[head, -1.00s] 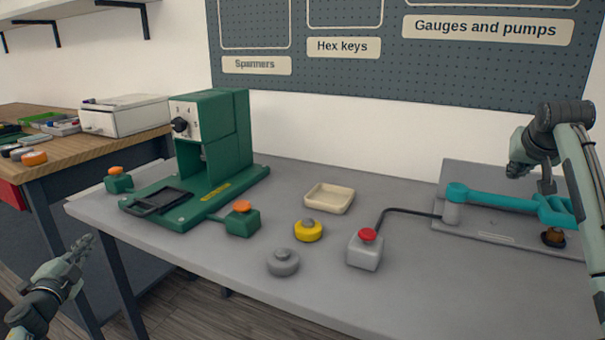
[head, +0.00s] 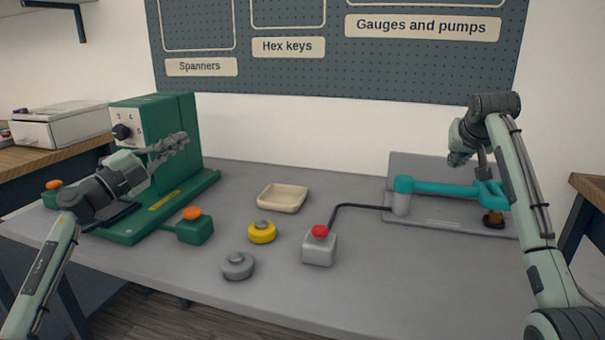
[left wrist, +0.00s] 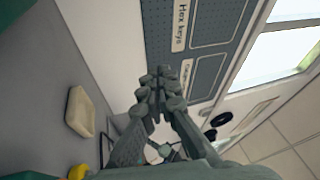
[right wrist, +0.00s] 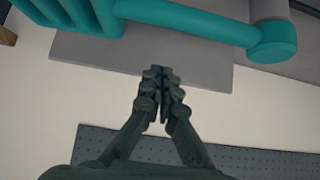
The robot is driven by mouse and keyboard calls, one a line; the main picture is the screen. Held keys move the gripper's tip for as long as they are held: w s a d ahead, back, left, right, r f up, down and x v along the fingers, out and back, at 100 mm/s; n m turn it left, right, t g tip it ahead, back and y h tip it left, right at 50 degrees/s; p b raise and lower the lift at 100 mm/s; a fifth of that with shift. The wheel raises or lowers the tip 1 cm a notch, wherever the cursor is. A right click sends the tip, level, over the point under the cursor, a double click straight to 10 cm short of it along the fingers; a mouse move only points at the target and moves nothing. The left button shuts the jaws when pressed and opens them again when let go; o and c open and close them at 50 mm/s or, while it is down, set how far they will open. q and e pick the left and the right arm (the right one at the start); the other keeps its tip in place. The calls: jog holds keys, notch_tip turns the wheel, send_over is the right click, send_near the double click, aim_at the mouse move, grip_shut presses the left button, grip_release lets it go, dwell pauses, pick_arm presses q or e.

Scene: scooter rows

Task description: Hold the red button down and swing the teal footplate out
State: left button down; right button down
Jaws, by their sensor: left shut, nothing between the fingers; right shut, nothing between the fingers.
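The red button (head: 320,231) sits on top of a grey box (head: 319,251) on the bench, and a black cable runs from the box to the footplate's base. The teal footplate (head: 445,188) is an arm on a grey post (head: 401,203) over a grey base plate (head: 430,219). Its wide end is at the right, partly behind my right arm; it also shows close in the right wrist view (right wrist: 160,22). My left gripper (head: 180,142) is shut and empty, raised in front of the green machine. My right gripper (head: 457,158) is shut and empty, above the teal arm.
A green machine (head: 165,140) with orange buttons stands at left. A dark knob (head: 493,219) stands below the teal end. The front right of the bench is clear.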

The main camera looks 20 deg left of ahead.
pick_arm(q)
jog(key=w+d+r+m+g+h, duration=0.1)
jog(key=d+r+m+g+h, duration=0.2)
jog(key=d, duration=0.7)
jog(key=w+d+r+m+g+h, duration=0.1)
jog(key=w+d+m+g+h, duration=0.25)
jog(key=d, duration=0.65)
jog(key=s+d+m+g, duration=0.3)
jog(key=d+m+g, duration=0.1)
jog(key=d, duration=0.5)
jog(key=s+d+m+g, duration=0.3)
jog(key=d+m+g, duration=0.1)
jog(key=d, duration=0.5)
jog(key=m+g+y, duration=0.1)
jog(key=y, duration=1.2)
send_over(316, 228)
notch_tip(316, 228, down, 6)
jog(key=shift+s+f, duration=0.2)
jog(key=shift+f, duration=1.05)
jog(key=shift+s+f, duration=0.15)
jog(key=shift+f, duration=1.1)
jog(key=shift+f, duration=0.25)
jog(key=shift+f, duration=1.5)
